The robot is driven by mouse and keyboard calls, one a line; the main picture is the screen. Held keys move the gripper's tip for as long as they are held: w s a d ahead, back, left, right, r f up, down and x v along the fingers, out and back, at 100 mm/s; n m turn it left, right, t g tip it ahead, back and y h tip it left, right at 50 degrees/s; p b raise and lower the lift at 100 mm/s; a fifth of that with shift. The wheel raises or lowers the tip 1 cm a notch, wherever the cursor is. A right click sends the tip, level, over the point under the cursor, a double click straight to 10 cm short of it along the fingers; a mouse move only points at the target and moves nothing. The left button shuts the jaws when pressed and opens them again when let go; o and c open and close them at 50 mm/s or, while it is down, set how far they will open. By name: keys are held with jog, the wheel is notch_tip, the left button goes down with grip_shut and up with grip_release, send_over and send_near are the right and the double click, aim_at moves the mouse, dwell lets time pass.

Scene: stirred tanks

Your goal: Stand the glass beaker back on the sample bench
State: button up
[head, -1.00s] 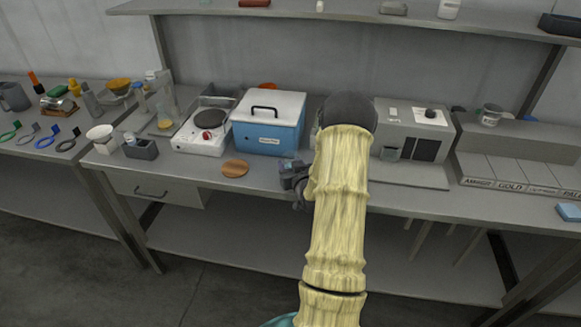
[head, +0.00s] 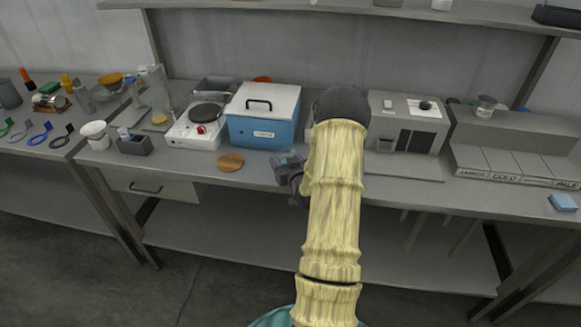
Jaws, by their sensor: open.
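My gripper (head: 288,170) is over the front edge of the long grey bench (head: 225,178), small in the head view and partly hidden by my own arm. Its jaws are open. I cannot make out anything clearly held between them. No glass beaker can be told for certain. A small clear vessel (head: 485,106) stands on the raised ledge at the right, and a tall clear vessel with yellowish contents (head: 158,118) stands at the bench's left end. My arm hides part of the bench beside the blue box.
A blue box with a white lid (head: 262,128), a white hotplate (head: 196,134) and a grey instrument (head: 408,128) stand along the bench. A brown round mat (head: 231,162) lies near the front edge. Labelled bins (head: 515,175) and a blue block (head: 563,202) are at the right. A shelf (head: 350,20) runs above.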

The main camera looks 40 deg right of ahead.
jog(key=shift+s, duration=0.3)
jog(key=b+v, duration=0.2)
jog(key=v, duration=0.9)
jog(key=shift+s+a+r, duration=0.2)
jog(key=shift+r, duration=0.05)
jog(key=w+a+n+g+y, duration=0.25)
jog(key=a+g, duration=0.35)
jog(key=a, duration=0.9)
jog(key=s+a+r+g+y, duration=0.1)
jog(key=s+a+r+g, duration=0.1)
jog(key=s+a, duration=0.4)
jog(key=s+a+r+n+g+y, duration=0.1)
jog(key=s+a+r+g, duration=0.1)
jog(key=s+a+g, duration=0.2)
jog(key=s+a, duration=0.2)
jog(key=a, duration=0.2)
jog(key=shift+y, duration=0.35)
